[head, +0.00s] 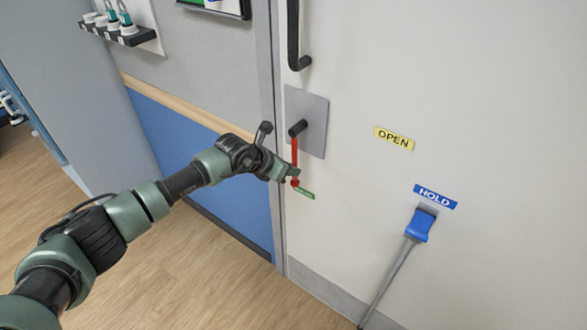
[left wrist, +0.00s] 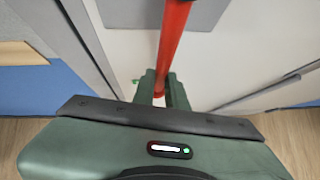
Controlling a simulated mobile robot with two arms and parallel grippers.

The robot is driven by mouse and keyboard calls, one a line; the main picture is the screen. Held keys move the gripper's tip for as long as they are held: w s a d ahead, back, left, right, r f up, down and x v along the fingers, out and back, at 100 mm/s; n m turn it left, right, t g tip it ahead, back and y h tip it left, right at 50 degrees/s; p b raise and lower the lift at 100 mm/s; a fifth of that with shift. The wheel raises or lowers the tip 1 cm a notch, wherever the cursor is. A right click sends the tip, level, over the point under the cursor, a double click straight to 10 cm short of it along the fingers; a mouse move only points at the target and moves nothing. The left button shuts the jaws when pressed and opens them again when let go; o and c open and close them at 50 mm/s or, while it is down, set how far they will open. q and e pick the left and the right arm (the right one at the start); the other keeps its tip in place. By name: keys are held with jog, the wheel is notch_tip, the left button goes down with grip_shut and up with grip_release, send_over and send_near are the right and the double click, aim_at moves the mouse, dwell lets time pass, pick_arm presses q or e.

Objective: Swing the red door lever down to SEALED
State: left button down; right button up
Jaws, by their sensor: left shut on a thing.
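The red door lever (head: 295,152) hangs almost straight down from a dark pivot on a grey plate (head: 313,112) on the pale door (head: 500,110). Its lower end is beside a green label (head: 305,194), whose text is too small to read. My left gripper (head: 293,174) is shut on the lever near its lower end. In the left wrist view, the red lever (left wrist: 174,38) runs down between the fingers of my left gripper (left wrist: 164,88). The fingers hide part of the lever's end. My right gripper is not in view.
A long-handled tool with a blue head (head: 418,225) leans below HOLD. A dark door handle (head: 294,35) is above the plate. The wooden floor (head: 190,270) is clear.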

pick_arm(q)
jog(key=shift+s+a+f, duration=0.15)
jog(key=shift+s+f, duration=0.1)
jog(key=shift+f, duration=0.15)
jog(key=c, duration=1.5)
grip_release()
jog(key=shift+a+r, duration=0.1)
jog(key=shift+o, duration=0.2)
jog(key=shift+s+r, duration=0.1)
jog(key=shift+r, duration=0.25)
jog(key=b+v, duration=0.1)
jog(key=v, duration=0.7)
jog(key=shift+b, duration=0.4)
jog(key=shift+f, duration=0.1)
